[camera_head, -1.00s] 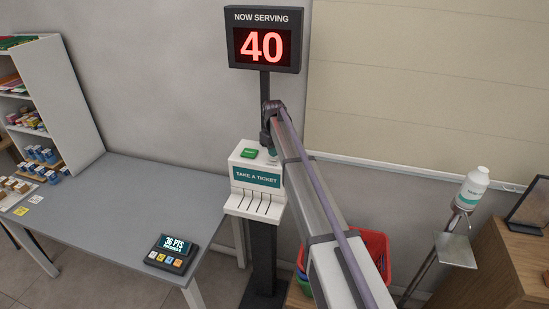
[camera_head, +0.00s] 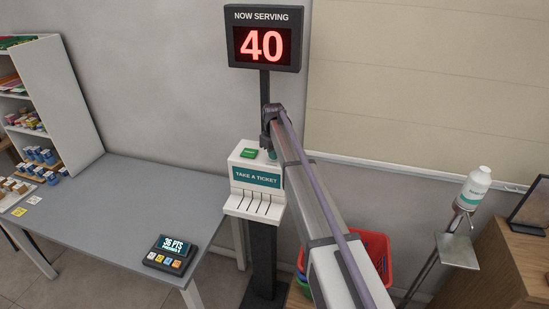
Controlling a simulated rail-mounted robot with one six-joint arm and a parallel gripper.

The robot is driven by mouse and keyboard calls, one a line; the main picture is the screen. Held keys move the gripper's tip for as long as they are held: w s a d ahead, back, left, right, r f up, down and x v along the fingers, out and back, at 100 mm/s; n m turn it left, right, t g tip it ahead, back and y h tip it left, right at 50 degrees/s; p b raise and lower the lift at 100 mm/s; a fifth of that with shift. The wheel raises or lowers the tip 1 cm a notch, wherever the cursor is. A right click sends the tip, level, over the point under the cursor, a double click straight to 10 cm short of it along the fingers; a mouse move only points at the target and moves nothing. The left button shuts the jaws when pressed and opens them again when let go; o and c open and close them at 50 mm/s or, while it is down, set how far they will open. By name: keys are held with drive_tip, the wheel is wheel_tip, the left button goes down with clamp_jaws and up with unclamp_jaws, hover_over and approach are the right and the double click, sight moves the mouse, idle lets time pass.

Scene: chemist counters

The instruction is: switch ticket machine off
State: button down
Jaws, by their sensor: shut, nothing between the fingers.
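The ticket machine (camera_head: 255,202) is a white box on a dark post, with a teal "TAKE A TICKET" label and several slots at its front. A green button (camera_head: 249,153) sits on the left of its top. Above it on the post, a dark "NOW SERVING" display (camera_head: 263,40) is lit and reads 40 in red. My arm reaches in from the lower right. My gripper (camera_head: 271,152) points down at the right part of the machine's top, right of the green button. It is shut and small in view; whether it touches the machine I cannot tell.
A grey table (camera_head: 120,205) stands left, with a small points display (camera_head: 170,253) near its right end. A white shelf (camera_head: 55,95) stands behind it. Red baskets (camera_head: 377,250) sit right of the machine, partly behind my arm. A bottle dispenser (camera_head: 470,190) stands at right.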

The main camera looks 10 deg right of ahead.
wheel_tip(320, 180, up, 7)
drive_tip(key=p, duration=0.7)
drive_tip(key=shift+f, duration=0.1)
drive_tip(key=shift+s+m, duration=0.2)
drive_tip(key=shift+m, duration=0.3)
drive_tip(key=s+f+m+b, duration=0.2)
drive_tip(key=s+f+b, duration=0.3)
drive_tip(key=s, duration=0.8)
drive_tip(key=s+f+m+b, duration=0.1)
drive_tip(key=s+f+b, duration=0.5)
drive_tip(key=s, duration=0.8)
drive_tip(key=s+f+m+b, duration=0.2)
drive_tip(key=s+f+b, duration=0.4)
drive_tip(key=s, duration=0.8)
drive_tip(key=shift+s+f+m, duration=0.15)
drive_tip(key=shift+f+m, duration=0.1)
drive_tip(key=shift+m, duration=0.05)
